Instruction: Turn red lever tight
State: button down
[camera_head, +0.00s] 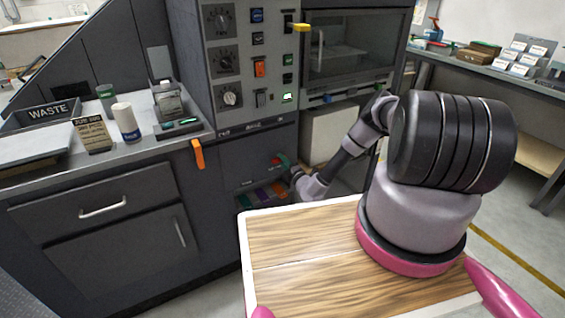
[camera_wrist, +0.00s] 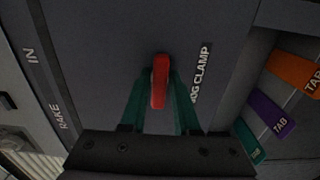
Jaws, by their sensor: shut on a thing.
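The red lever (camera_wrist: 160,82) is in the middle of the wrist view, on a dark panel marked with a label ending in "OG CLAMP". My gripper (camera_wrist: 159,90) has its green fingers closed on both sides of the lever.
Orange (camera_wrist: 293,70) and purple (camera_wrist: 270,113) tabs lie in a recess beside the panel. An orange handle (camera_head: 198,153) sticks out from the counter edge. A control panel (camera_head: 247,62) with knobs stands above. A waste bin (camera_head: 47,113) and bottles stand on the left counter.

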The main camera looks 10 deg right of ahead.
jog(key=c, duration=0.8)
grip_release()
jog(key=shift+o, duration=0.2)
jog(key=v, duration=1.1)
jog(key=shift+w, duration=0.1)
